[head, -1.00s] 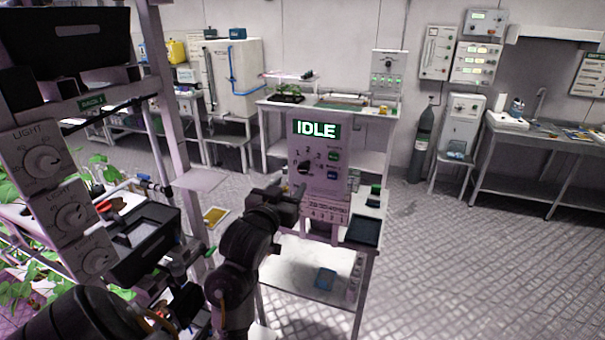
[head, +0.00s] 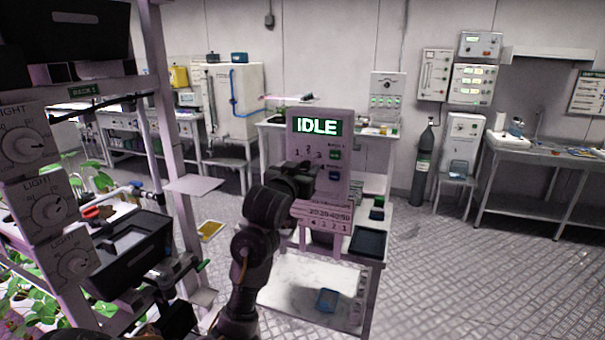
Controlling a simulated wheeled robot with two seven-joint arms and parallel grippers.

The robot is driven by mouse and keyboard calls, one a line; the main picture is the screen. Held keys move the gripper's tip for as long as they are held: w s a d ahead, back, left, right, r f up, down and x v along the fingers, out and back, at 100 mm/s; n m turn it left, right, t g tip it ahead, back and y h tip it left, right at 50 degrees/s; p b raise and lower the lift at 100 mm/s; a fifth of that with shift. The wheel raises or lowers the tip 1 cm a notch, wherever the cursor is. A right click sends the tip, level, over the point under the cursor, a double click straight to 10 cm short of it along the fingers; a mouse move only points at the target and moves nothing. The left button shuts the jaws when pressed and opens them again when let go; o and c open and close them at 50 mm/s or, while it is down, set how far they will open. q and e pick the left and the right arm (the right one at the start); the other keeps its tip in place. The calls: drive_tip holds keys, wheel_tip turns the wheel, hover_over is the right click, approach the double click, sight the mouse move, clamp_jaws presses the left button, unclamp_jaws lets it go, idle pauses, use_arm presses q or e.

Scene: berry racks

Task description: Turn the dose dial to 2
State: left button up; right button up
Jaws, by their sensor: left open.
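The dosing unit (head: 337,200) is a pale upright panel on a small white stand, with a green screen (head: 317,126) reading IDLE. Its dose dial, with printed numbers (head: 308,151) around it, is hidden behind my left gripper (head: 308,172). Numbers 1, 2 and 3 show above the gripper. My left gripper is open, in front of the panel at the dial's place. I cannot tell whether its fingers are around the dial or touching it. The dial's setting is hidden. My right gripper is not in view.
Two small buttons (head: 335,155) sit right of the dial. A dark tray (head: 369,242) is on the stand and a blue item (head: 327,299) on its lower shelf. The rack with light dials (head: 48,212) stands close at left. Floor at right is clear.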

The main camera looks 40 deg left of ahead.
use_arm(q)
drive_tip(key=shift+w, duration=0.2)
drive_tip(key=c, duration=1)
drive_tip(key=shift+o, duration=0.2)
drive_tip(key=m, duration=0.4)
drive_tip(key=shift+m+b, duration=0.4)
drive_tip(key=m+b, duration=0.1)
drive_tip(key=m, duration=0.4)
drive_tip(key=shift+a, duration=0.1)
drive_tip(key=m, duration=0.5)
drive_tip(key=m+b, duration=0.1)
drive_tip(key=m, duration=0.3)
drive_tip(key=shift+m, duration=0.4)
